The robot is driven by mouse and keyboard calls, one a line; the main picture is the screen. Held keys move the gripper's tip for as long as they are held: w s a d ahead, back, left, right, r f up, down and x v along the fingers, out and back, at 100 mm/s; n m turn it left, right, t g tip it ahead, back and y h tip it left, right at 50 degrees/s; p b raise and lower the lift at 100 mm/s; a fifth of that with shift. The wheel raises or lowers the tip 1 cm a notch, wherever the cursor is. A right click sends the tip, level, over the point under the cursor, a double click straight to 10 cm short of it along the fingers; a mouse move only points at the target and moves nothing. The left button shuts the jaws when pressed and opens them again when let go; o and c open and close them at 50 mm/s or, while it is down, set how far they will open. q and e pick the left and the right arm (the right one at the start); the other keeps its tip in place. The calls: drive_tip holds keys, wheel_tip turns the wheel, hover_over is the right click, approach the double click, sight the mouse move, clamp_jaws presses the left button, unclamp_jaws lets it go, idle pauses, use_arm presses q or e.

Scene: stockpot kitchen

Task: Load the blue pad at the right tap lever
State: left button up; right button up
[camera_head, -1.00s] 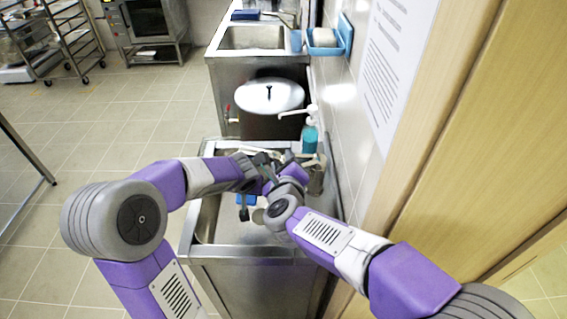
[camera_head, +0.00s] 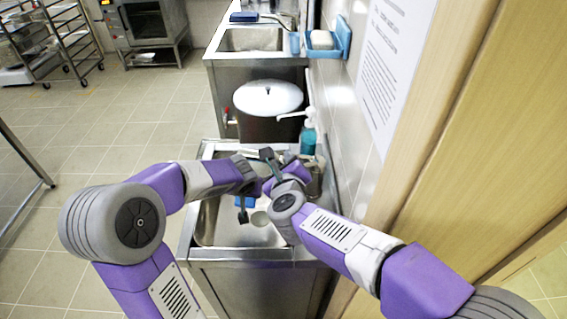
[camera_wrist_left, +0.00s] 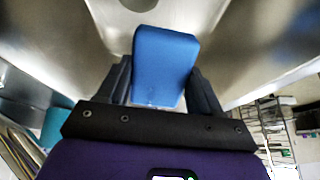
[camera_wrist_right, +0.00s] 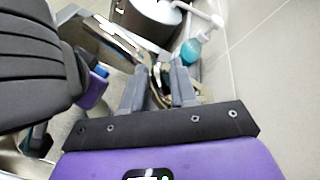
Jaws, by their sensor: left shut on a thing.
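The blue pad (camera_wrist_left: 165,60) sits between the two dark fingers of my left gripper (camera_wrist_left: 163,80), which is shut on it. In the head view a small blue patch of the pad (camera_head: 245,201) shows over the near sink basin. My right gripper (camera_wrist_right: 160,72) is open, with a clear gap between its grey fingers. In the head view my right gripper (camera_head: 268,157) is beside my left wrist. A brownish metal tap (camera_wrist_right: 157,78) shows beyond the right fingers; I cannot tell whether they touch it. The right tap lever cannot be made out clearly.
The steel sink basin (camera_head: 205,222) lies under both hands. A lidded stockpot (camera_head: 268,97) stands behind it. A teal soap bottle (camera_head: 308,139) is by the tiled wall on the right. A second sink (camera_head: 250,40) is farther back.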

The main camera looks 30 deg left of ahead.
drive_tip(key=shift+o, duration=1.1)
drive_tip(key=shift+s+r, duration=0.1)
drive_tip(key=v, duration=1.2)
